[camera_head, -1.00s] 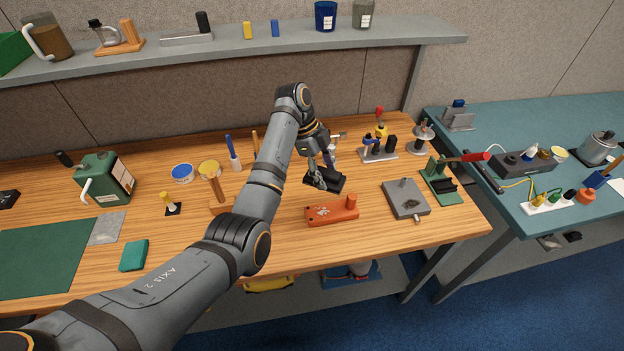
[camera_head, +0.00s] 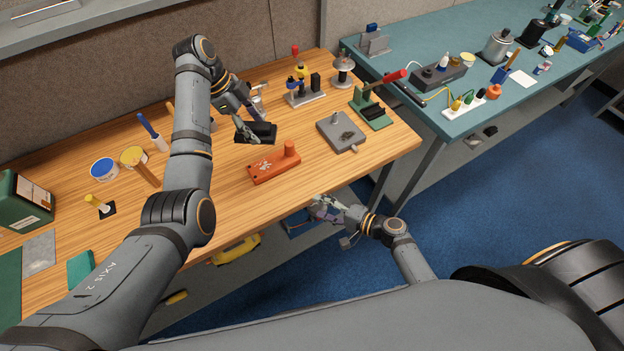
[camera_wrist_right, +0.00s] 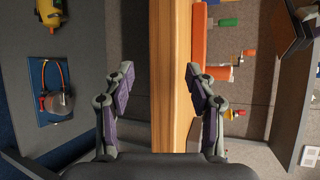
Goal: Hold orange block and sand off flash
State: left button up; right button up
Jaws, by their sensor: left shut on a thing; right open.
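The orange block (camera_head: 274,168) lies on the wooden bench near its front edge, with a round peg at one end and pale rough marks on its top. It also shows in the wrist view (camera_wrist_right: 198,35). My left gripper (camera_head: 248,136) is shut on a dark block (camera_head: 263,131) just behind the orange block; the fingers hide part of it. My right gripper (camera_head: 318,205) is open and empty, in front of the bench's front edge and apart from the orange block. In the wrist view its two fingers (camera_wrist_right: 160,82) stand wide, with the bench edge showing between them.
A grey plate with a dark patch (camera_head: 340,131) lies right of the orange block, and a green stand (camera_head: 372,115) beyond it. A teal table (camera_head: 440,120) stands right, across a gap.

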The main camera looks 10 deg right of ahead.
aim_at(292, 153)
jog(key=w+r+m+t+h, duration=0.1)
jog(key=w+r+m+t, duration=0.1)
jog(key=m, duration=0.4)
jog(key=w+a+r+m+t+h, duration=0.1)
jog(key=w+r+m+t, duration=0.1)
jog(key=m, duration=0.5)
jog(key=w+a+r+m+t+h, duration=0.1)
jog(key=w+r+m+t+h, duration=0.1)
jog(key=m, duration=0.4)
jog(key=shift+w+r+m+t, duration=0.25)
jog(key=shift+w+m+t, duration=0.1)
jog(key=shift+t, duration=0.25)
jog(key=shift+w+a+f+m+h, duration=0.1)
jog(key=shift+f+m+h, duration=0.35)
jog(key=shift+m, duration=0.4)
jog(key=shift+w+r, duration=0.1)
jog(key=shift+w, duration=0.3)
jog(key=x, duration=1.1)
jog(key=shift+a, duration=0.15)
jog(key=shift+r, duration=0.1)
grip_shut()
